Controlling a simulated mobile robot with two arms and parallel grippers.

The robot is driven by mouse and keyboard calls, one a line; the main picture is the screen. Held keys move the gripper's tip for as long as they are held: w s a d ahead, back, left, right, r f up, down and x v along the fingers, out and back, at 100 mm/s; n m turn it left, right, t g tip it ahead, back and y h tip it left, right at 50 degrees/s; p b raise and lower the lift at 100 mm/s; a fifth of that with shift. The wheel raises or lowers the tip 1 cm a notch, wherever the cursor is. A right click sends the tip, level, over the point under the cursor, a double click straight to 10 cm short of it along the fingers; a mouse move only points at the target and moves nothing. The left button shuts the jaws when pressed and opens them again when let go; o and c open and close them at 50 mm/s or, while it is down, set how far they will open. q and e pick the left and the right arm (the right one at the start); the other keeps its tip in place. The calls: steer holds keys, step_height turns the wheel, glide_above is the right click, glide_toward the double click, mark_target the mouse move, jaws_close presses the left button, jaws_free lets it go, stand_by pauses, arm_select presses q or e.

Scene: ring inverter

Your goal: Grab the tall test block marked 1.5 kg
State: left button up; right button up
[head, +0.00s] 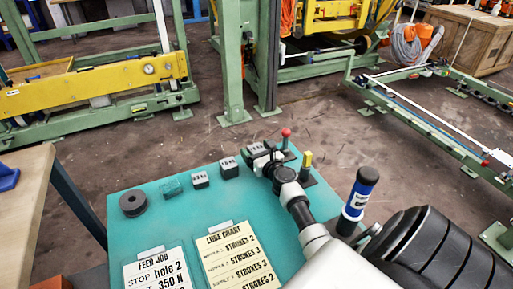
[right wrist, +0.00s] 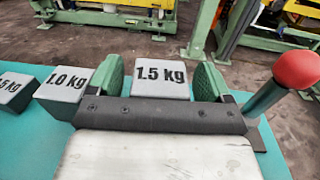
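The grey test block marked 1.5 kg (right wrist: 161,77) shows between the two green-padded fingers of my right gripper (right wrist: 163,80) in the right wrist view. The gripper is open, one finger on each side of the block, with a narrow gap visible at the left finger. The block's lower part is hidden behind the gripper's dark front edge. In the head view, the block (head: 256,148) stands at the far edge of the teal table, and my right gripper (head: 268,162) is at it. My left gripper is not in view.
The 1.0 kg block (right wrist: 68,84) stands close at the left, with a smaller block (right wrist: 12,90) beyond it. A red-knobbed lever (right wrist: 285,85) rises close at the right.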

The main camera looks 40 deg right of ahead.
jaws_close()
steer(key=shift+w+r, duration=0.1)
steer(key=shift+r, duration=0.1)
steer(key=shift+r, duration=0.1)
stand_by(0.3)
